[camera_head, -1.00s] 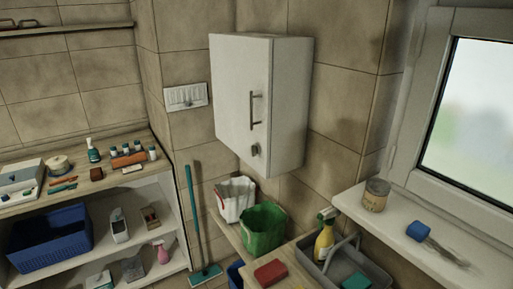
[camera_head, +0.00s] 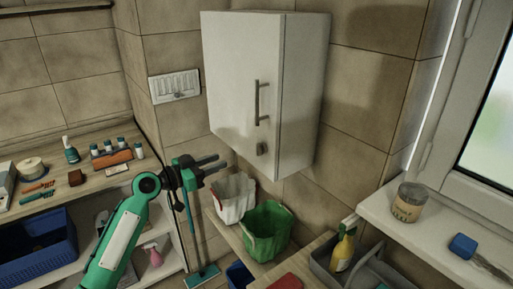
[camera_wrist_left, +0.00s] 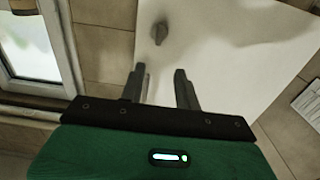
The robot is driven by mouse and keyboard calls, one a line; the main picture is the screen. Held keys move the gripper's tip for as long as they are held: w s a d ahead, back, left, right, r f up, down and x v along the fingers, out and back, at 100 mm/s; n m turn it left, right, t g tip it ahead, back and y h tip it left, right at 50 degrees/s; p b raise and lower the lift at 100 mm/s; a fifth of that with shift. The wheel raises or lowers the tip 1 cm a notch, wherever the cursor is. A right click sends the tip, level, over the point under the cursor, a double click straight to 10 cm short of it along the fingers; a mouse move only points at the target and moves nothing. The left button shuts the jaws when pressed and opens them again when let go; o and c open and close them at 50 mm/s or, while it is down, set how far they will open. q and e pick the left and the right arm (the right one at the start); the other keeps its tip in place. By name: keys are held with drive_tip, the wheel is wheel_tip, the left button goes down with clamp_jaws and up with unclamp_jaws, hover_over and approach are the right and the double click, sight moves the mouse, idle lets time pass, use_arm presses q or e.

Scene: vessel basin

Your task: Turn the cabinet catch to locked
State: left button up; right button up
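The white wall cabinet (camera_head: 240,75) hangs on the tiled wall with its door closed and a vertical bar handle (camera_head: 257,103). The small grey catch (camera_head: 262,149) sits low on the door, below the handle; its exact angle is hard to tell in the head view. In the left wrist view the catch (camera_wrist_left: 159,33) shows as a grey knob on the white door, ahead of the fingertips. My left gripper (camera_head: 222,166) is open and empty, left of and a little below the catch, apart from it. Its two fingers also show in the left wrist view (camera_wrist_left: 160,85). My right gripper is not in view.
A white bucket (camera_head: 234,197) and a green bucket (camera_head: 267,231) stand below the cabinet. A grey caddy (camera_head: 350,266) with a yellow spray bottle (camera_head: 343,247) is at the lower right. A shelf (camera_head: 100,183) with small items is at the left.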

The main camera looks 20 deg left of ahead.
sight(257, 147)
use_arm(q)
drive_tip(key=p+x, duration=0.6)
drive_tip(key=x, duration=0.6)
drive_tip(key=shift+w+d+r, duration=0.15)
drive_tip(key=shift+w+d, duration=0.05)
drive_tip(key=shift+d, duration=0.15)
drive_tip(key=shift+w+d, duration=0.25)
drive_tip(key=shift+w, duration=0.05)
drive_tip(key=c, duration=0.7)
clamp_jaws()
